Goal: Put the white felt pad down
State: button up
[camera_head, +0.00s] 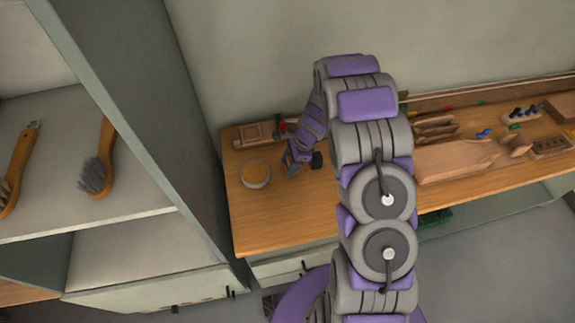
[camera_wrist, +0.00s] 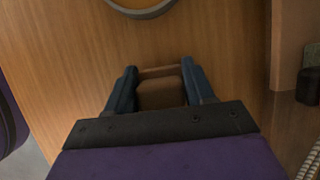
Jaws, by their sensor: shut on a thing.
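My gripper (camera_wrist: 160,75) is shut on a small brown, block-like thing (camera_wrist: 160,94) between its two dark blue fingers. I see no white on the held thing, and I cannot tell whether it is the felt pad. No white felt pad can be made out elsewhere. The dish's rim also shows at the top of the wrist view (camera_wrist: 143,13). Contact with the bench is unclear.
A wooden tray-like piece (camera_head: 252,134) lies at the bench's back left. Wooden blocks, brush parts and a holder (camera_head: 551,146) crowd the right side. A shelf unit (camera_head: 150,130) with brushes (camera_head: 97,170) stands at left. The bench's front left is clear.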

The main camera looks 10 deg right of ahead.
jog(key=shift+a, duration=0.2)
jog(key=o, duration=0.7)
jog(key=shift+a, duration=1.1)
jog(key=shift+o, duration=1.1)
jog(key=shift+d+r, duration=0.1)
jog(key=shift+d, duration=1.05)
jog(key=r, duration=0.2)
jog(key=r+p, duration=0.1)
jog(key=r, duration=0.1)
jog(key=r+p, duration=0.1)
jog(key=r, duration=0.2)
jog(key=shift+d, duration=0.4)
jog(key=s+a+r+n+g+h+p, duration=0.15)
jog(key=s+r+n, duration=0.75)
jog(key=s+r, duration=0.95)
jog(key=s+r+n+h, duration=0.1)
jog(key=s+r+n, duration=0.2)
jog(key=s, duration=0.6)
jog(key=s+r+n+h, duration=0.2)
jog(key=s+n, duration=0.4)
jog(key=s, duration=0.3)
jog(key=shift+s+d+r, duration=0.2)
jog(key=shift+s+r, duration=0.15)
jog(key=shift+r, duration=0.2)
